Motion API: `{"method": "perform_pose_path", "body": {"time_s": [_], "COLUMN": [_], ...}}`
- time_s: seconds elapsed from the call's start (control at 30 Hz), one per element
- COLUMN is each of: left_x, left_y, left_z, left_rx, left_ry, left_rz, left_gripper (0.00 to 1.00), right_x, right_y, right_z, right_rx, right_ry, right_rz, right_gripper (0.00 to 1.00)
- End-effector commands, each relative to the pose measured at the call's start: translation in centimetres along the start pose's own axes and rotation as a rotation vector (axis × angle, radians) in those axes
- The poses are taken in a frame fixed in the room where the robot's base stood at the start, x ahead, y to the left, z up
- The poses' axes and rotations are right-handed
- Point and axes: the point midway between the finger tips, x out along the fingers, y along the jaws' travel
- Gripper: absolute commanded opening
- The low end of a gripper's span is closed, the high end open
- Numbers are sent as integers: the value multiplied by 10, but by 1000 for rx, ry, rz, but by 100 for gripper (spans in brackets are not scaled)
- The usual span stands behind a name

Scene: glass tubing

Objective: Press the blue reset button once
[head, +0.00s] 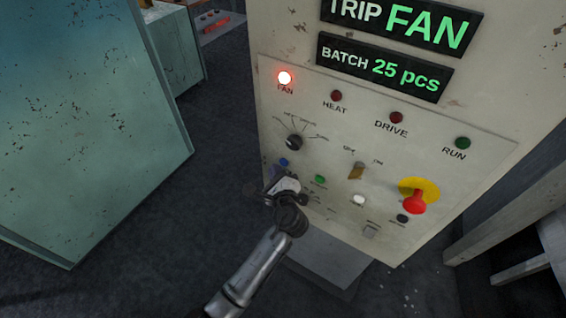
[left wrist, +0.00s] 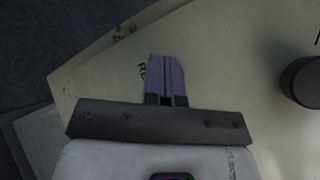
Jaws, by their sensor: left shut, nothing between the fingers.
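The blue button (head: 283,162) is on the lower left of the cream control panel (head: 440,135), below a black rotary knob (head: 294,142). My left gripper (head: 279,174) is at the panel just below the blue button and partly overlaps it in the head view. I cannot tell whether it touches the button. In the left wrist view its fingers (left wrist: 166,72) are closed together, with nothing between them. They point at the panel face beside a partly covered label, and the blue button is hidden there. My right gripper is not in view.
A green button (head: 320,178), a white button (head: 358,200) and a red emergency knob (head: 414,202) sit to the right. The red FAN lamp (head: 285,77) is lit under the TRIP FAN display (head: 402,22). A teal cabinet (head: 85,120) stands left, with open floor between.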

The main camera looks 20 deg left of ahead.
Motion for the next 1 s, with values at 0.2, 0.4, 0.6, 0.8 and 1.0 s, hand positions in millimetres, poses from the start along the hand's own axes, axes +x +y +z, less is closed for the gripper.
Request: {"method": "perform_pose_path", "body": {"time_s": [0.2,0.4,0.6,0.8,1.0], "left_x": [4,5,5,6,8], "left_y": [-3,-4,-4,-5,-6], "left_z": [-3,-4,-4,-4,-5], "left_rx": [0,-1,0,-1,-1], "left_ry": [0,0,0,0,0], "left_rz": [0,0,0,0,0], "left_gripper": [0,0,0,0,0], "right_x": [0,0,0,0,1], "right_y": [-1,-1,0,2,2], "right_z": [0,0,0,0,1], "right_rx": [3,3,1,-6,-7], "right_ry": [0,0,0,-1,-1], "right_rz": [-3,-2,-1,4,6], "right_gripper": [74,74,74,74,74]}}
